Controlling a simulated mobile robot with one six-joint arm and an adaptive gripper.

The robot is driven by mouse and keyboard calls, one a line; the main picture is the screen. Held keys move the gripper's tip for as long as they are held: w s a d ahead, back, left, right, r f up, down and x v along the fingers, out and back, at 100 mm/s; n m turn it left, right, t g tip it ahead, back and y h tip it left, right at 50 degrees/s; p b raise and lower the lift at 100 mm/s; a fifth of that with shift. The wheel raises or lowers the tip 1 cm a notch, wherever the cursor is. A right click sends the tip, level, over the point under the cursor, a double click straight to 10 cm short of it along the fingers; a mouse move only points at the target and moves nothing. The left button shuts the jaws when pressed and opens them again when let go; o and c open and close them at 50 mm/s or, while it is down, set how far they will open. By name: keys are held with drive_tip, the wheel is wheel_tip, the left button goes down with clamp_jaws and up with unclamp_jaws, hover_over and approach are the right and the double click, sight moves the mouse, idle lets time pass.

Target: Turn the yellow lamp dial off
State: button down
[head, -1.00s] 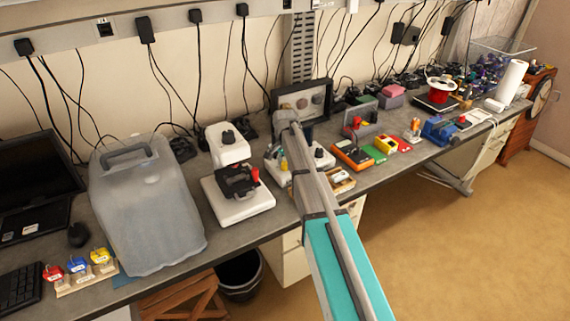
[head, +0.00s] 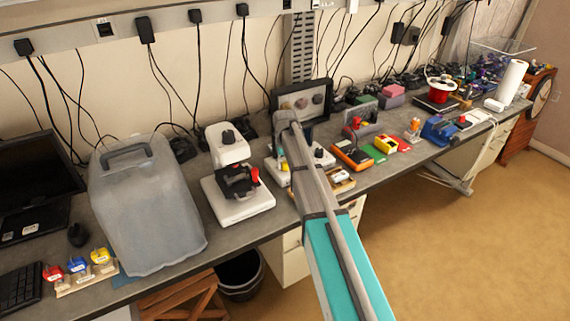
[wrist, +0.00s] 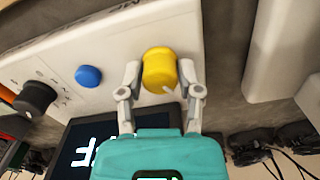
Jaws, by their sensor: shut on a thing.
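The yellow lamp dial (wrist: 158,71) is a round knob on the face of a white device (wrist: 120,50), seen in the wrist view. It carries a small pale pointer mark near its lower right edge. My gripper (wrist: 160,76) has one finger on each side of the dial and is shut on it. A dark display (wrist: 80,150) on the left shows bright letters that look like "FF", partly hidden by my gripper body. In the head view the white device (head: 324,158) stands on the bench, and my arm hides much of it.
A blue knob (wrist: 88,76) and a black knob (wrist: 35,97) sit left of the dial. In the head view, a white microscope-like device (head: 238,195) and a large translucent jug (head: 148,210) stand left of my arm. An orange meter (head: 351,155) lies to its right.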

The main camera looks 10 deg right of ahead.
drive_tip(key=shift+n, duration=1.2)
drive_tip(key=shift+c, duration=1.3)
unclamp_jaws()
drive_tip(key=shift+m, duration=0.3)
